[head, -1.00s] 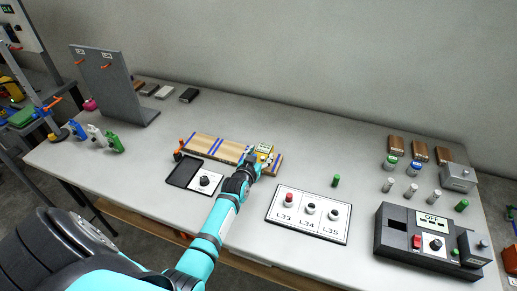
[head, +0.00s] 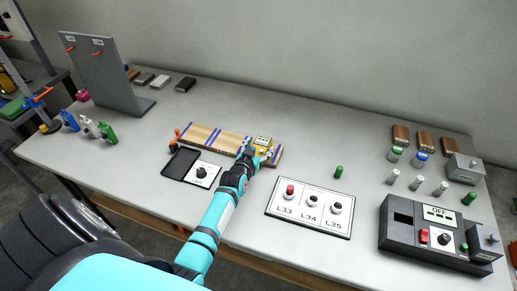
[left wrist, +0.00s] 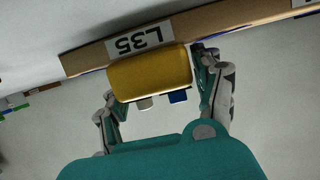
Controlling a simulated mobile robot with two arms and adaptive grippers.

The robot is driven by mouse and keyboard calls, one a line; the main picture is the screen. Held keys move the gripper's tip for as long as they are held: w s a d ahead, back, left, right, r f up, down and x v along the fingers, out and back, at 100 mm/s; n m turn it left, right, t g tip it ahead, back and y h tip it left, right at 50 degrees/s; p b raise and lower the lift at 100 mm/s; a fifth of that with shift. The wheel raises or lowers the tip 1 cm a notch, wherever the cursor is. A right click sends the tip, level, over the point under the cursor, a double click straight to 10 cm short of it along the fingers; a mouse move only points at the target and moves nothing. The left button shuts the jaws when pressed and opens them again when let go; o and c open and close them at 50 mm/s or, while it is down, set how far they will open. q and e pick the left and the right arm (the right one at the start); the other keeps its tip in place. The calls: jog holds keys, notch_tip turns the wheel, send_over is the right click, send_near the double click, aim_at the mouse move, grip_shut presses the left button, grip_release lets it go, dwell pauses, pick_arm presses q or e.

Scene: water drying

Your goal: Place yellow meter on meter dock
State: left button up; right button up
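The yellow meter (head: 262,141) is a small box at the right part of a wooden rack with blue stripes (head: 215,137). My left gripper (head: 262,154) is at its near side. In the left wrist view, the yellow meter (left wrist: 150,73) lies between the two fingers of the left gripper (left wrist: 157,85), beside an L35 label. The right finger is close against its side; the left fingertip is partly hidden, so grip contact is unclear. A flat black tray (head: 181,162) with a white knob panel (head: 203,174) lies left of my forearm; it may be the dock. My right gripper is not seen.
A white panel marked L33, L34, L35 (head: 311,208) lies right of my forearm, with a green cylinder (head: 339,172) behind it. A dark machine marked OFF (head: 440,225) stands at the right. A grey upright stand (head: 105,75) is at the left. The table behind the rack is clear.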

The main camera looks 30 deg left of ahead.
pick_arm(q)
jog(key=shift+o, duration=0.6)
jog(key=shift+r, duration=0.15)
